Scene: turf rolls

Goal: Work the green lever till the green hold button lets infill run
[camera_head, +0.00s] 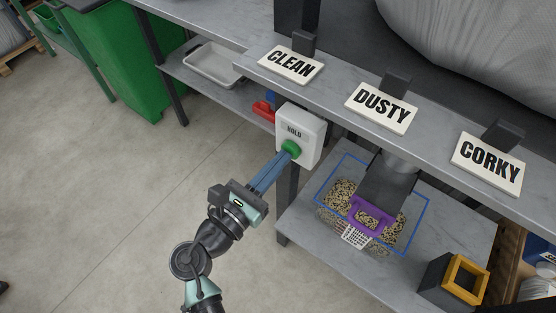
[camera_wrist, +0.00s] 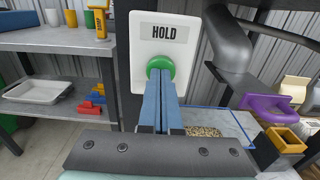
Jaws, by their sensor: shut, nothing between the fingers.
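The green hold button (camera_head: 291,148) sits low on a white box (camera_head: 312,136) marked HOLD, fixed to the bench front by a leg. My gripper (camera_head: 283,159) is shut and empty, its blue fingers straight out at the button. In the wrist view its tips (camera_wrist: 161,77) overlap the lower part of the green button (camera_wrist: 160,65) and appear to touch it; whether the button is pressed in I cannot tell. I see no green lever in either view. Speckled infill (camera_head: 340,191) lies on the lower shelf under a dark chute (camera_head: 386,184).
A purple scoop-like part (camera_head: 372,217) is at the chute's mouth, inside a blue outline. Signs CLEAN (camera_head: 291,64), DUSTY (camera_head: 382,107) and CORKY (camera_head: 487,163) stand above. A red piece (camera_head: 263,111) is left of the box. A yellow-rimmed bin (camera_head: 465,279) stands right. Floor at left is clear.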

